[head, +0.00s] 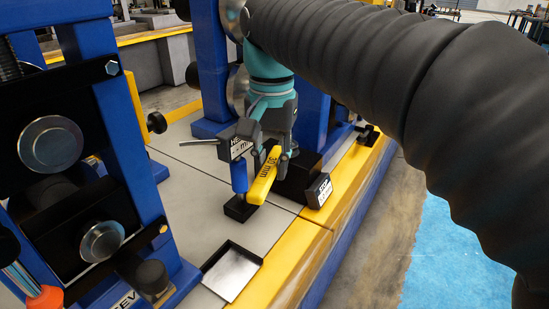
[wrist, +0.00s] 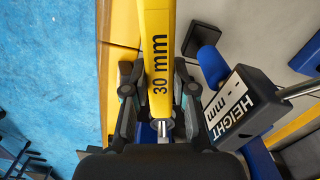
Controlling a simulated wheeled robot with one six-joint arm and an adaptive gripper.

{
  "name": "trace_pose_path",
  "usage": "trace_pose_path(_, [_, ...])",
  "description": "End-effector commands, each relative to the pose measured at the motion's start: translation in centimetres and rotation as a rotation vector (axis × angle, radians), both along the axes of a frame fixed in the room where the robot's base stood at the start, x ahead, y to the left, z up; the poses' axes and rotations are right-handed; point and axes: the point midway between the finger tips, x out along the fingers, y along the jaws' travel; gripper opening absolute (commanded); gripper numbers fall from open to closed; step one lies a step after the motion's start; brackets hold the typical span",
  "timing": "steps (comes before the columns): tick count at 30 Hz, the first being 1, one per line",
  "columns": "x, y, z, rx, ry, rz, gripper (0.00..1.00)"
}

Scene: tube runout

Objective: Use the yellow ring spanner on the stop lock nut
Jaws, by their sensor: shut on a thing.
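The yellow spanner (head: 263,176), marked "30 mm", is held in my gripper (head: 268,150) in the head view. In the wrist view the spanner (wrist: 158,50) runs up out of the top of the picture between the fingers of my gripper (wrist: 158,90). My gripper is shut on it. The ring end is not clearly visible. A black box marked "STOP - mm" (head: 319,190) stands just right of the spanner. I cannot make out the stop lock nut in either view.
A black block marked "HEIGHT - mm" (wrist: 238,103) with a metal rod is close beside the gripper. An empty black-rimmed tray (head: 232,272) lies in front. Blue frames with rollers (head: 52,145) stand left.

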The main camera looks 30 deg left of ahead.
Motion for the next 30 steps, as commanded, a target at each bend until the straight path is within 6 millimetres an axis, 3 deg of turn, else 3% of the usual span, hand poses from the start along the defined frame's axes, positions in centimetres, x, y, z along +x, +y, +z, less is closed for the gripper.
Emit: trace_pose_path(30, [0.10,-0.29,0.55,0.002,-0.025,0.027,0.00])
